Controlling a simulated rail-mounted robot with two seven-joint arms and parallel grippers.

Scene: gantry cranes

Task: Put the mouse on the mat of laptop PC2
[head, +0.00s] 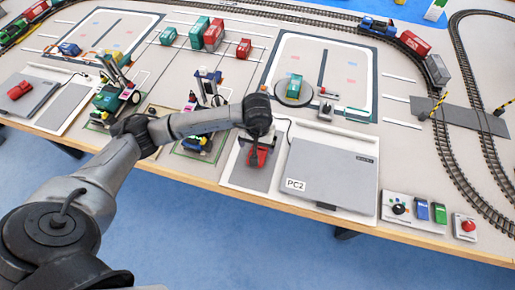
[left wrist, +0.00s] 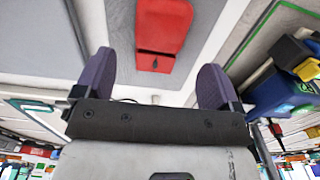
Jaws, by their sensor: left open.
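A red mouse (head: 258,158) is at the grey mat (head: 248,180), left of the closed grey laptop PC2 (head: 330,178). In the left wrist view the red mouse (left wrist: 163,35) shows against the grey mat (left wrist: 215,20), centred between my fingers and beyond their tips. It appears to rest on the mat, apart from both fingers. My left gripper (head: 256,142) points down just over the mouse and partly hides it in the head view. In the left wrist view the left gripper (left wrist: 157,68) is open with nothing between its fingers. My right gripper is not in view.
Small crane models (head: 207,88) stand left of my gripper. A control box (head: 412,212) and a red button box (head: 465,227) are at the front right. Rail tracks (head: 470,120) run along the right.

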